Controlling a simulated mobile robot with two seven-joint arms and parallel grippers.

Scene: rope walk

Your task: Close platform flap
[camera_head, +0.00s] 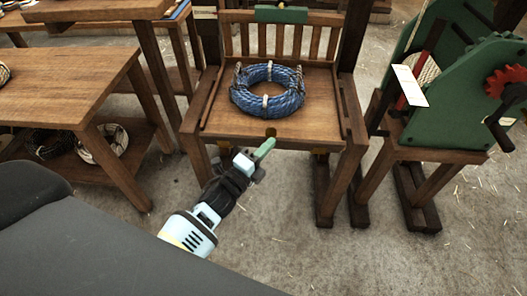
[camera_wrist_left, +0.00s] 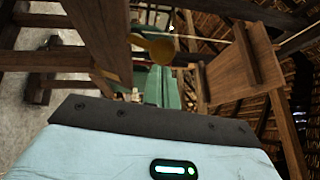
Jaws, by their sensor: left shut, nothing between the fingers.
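A wooden platform (camera_head: 315,120) with raised side rails stands ahead of me in the head view. A slatted wooden panel (camera_head: 297,40) with a green block (camera_head: 282,14) on its top stands upright at its back; I cannot tell for sure which part is the flap. A brass-coloured knob (camera_head: 270,132) is at the front edge and shows close up in the left wrist view (camera_wrist_left: 155,48). My left gripper (camera_head: 265,147), with green fingers, is shut and empty just in front of and below that edge. It also shows in the left wrist view (camera_wrist_left: 162,86). My right gripper is out of view.
A coil of blue rope (camera_head: 268,92) lies on the platform. A wooden table (camera_head: 65,85) stands at left, with coils on its lower shelf. A green machine (camera_head: 440,105) with a red gear stands at right. The floor (camera_head: 290,225) in front is mostly clear.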

